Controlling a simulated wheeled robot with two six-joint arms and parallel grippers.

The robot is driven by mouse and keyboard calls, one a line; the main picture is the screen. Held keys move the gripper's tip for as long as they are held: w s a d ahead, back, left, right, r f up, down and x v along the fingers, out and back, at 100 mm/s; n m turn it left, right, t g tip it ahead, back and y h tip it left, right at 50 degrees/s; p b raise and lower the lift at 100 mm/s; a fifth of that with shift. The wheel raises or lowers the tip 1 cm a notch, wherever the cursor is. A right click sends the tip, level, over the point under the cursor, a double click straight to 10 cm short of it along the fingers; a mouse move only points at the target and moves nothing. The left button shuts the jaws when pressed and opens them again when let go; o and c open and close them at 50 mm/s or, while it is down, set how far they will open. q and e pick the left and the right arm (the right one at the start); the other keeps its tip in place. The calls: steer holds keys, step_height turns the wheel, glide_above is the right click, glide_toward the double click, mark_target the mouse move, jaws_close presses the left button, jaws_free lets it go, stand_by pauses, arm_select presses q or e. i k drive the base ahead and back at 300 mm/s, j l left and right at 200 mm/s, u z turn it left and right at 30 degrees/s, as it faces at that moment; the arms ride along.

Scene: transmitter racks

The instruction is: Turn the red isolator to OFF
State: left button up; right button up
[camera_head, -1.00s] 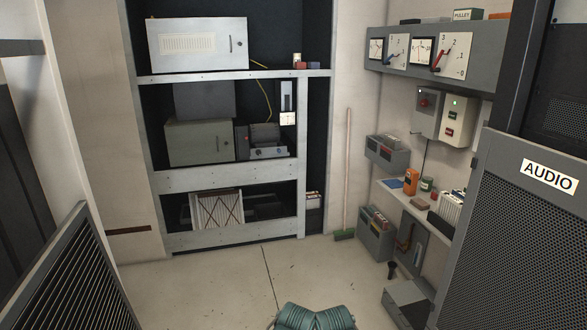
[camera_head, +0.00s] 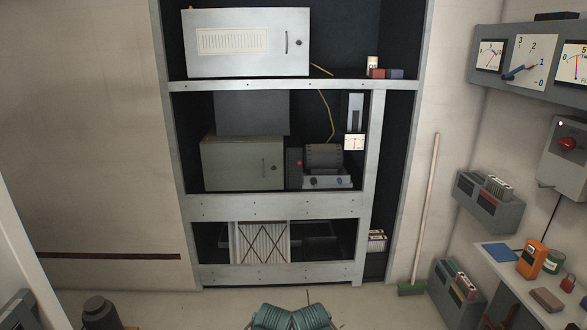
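A round red knob (camera_head: 568,143) sits on the front of a grey wall box (camera_head: 552,165) at the right edge of the head view. I take it as the red isolator. A small pale lamp shows above it at the box's upper left. The picture edge cuts off the box's right side, and the knob's markings are too small to read. Neither of my grippers is in view.
Ahead stands a grey rack (camera_head: 290,207) with cabinets. On the right wall are a meter panel (camera_head: 490,78), a grey bin (camera_head: 488,205) and a shelf (camera_head: 500,275) holding an orange device (camera_head: 532,259). A broom (camera_head: 424,215) leans there. Teal ribbed parts show at bottom centre.

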mark_target(567, 143)
steer(key=i+j+z, duration=0.1)
steer(key=i, duration=0.35)
steer(key=i+j+z, duration=0.1)
steer(key=i, duration=0.3)
steer(key=i+j+z, duration=0.1)
steer(key=i+j, duration=0.25)
steer(key=i+j+z, duration=0.1)
steer(key=i+j, duration=0.15)
steer(key=i, duration=0.2)
steer(key=l+z, duration=0.1)
steer(key=z, duration=1.9)
steer(key=j, duration=0.1)
